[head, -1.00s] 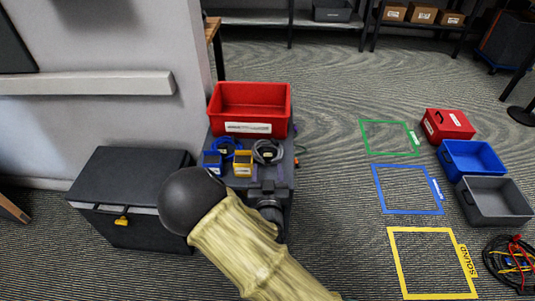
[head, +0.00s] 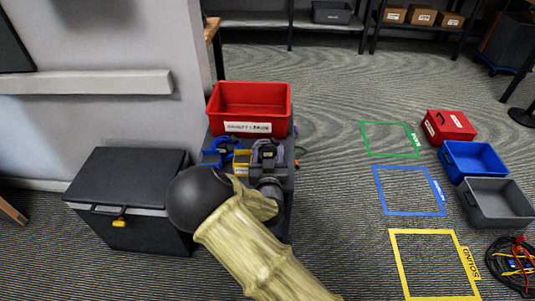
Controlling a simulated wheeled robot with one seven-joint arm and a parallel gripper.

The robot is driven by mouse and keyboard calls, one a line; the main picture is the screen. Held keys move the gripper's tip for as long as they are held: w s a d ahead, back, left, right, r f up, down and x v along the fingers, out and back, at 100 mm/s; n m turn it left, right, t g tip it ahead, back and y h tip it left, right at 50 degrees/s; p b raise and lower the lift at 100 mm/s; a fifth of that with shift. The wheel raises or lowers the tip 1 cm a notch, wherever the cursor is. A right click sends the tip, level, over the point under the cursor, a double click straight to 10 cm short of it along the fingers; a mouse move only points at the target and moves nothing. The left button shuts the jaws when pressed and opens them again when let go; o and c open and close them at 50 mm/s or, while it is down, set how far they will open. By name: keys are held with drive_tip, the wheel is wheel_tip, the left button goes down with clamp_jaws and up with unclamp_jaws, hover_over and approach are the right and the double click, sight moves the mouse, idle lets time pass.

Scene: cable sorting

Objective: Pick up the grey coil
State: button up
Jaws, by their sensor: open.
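My gripper (head: 268,150) is open and sits over the right part of the dark cart top, just in front of the red bin. It covers the place where the grey coil lay, and the coil is now almost wholly hidden behind it. I cannot tell whether the fingers are around the coil or above it. A blue coil (head: 221,146) lies to the left on the same cart top, apart from my gripper.
A red bin (head: 249,127) stands at the back of the cart. A yellow device (head: 241,160) and a blue device (head: 210,158) sit left of my gripper. A dark chest (head: 125,180) stands left. Floor frames and a blue crate (head: 472,160) lie right.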

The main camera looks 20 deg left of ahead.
idle(0.4)
drive_tip(key=c, duration=1.1)
drive_tip(key=shift+c, duration=0.2)
drive_tip(key=shift+r, duration=0.1)
wheel_tip(320, 180, up, 10)
drive_tip(key=p, duration=0.3)
